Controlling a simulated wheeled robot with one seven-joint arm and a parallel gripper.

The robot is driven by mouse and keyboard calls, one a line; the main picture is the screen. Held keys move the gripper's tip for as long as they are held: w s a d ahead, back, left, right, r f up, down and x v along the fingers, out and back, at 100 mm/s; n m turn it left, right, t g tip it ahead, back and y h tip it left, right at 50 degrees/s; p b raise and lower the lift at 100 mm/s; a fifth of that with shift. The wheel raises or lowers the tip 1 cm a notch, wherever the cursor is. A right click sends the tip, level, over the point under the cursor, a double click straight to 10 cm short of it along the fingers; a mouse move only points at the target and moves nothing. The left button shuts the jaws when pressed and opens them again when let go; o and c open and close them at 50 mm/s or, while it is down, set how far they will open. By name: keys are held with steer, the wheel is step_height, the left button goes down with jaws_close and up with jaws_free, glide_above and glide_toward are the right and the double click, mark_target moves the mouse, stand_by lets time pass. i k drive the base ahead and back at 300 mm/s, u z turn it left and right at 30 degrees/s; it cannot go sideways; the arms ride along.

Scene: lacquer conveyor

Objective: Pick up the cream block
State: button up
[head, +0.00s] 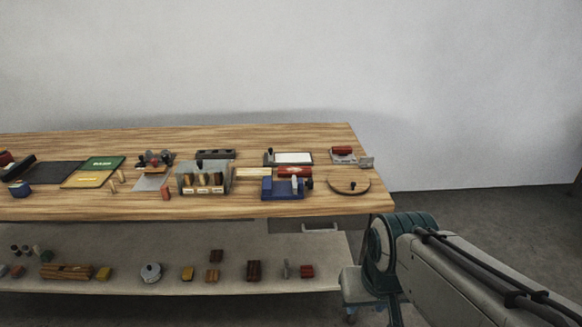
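A pale cream, bar-shaped block (253,173) lies on the wooden workbench (300,140), between a grey holder (206,178) and a blue clamp-like tool (281,188). A red piece (294,171) is close to its right end. It is small in the head view, and I cannot tell whether it touches its neighbours. Two small pale pegs (114,187) stand farther left on the bench. Part of my arm shows at the lower right, beside the bench's right end. My gripper is not in view.
A round wooden disc (348,184) and a red-and-grey tool (343,154) are near the bench's right end. A white pad (292,158) lies behind the red piece. Green and yellow books (88,178) lie left. A lower shelf (130,289) holds several small items. The front bench edge is mostly clear.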

mark_target(242, 173)
steer(key=u, duration=1.4)
steer(key=i, duration=2.15)
steer(key=z, duration=1.45)
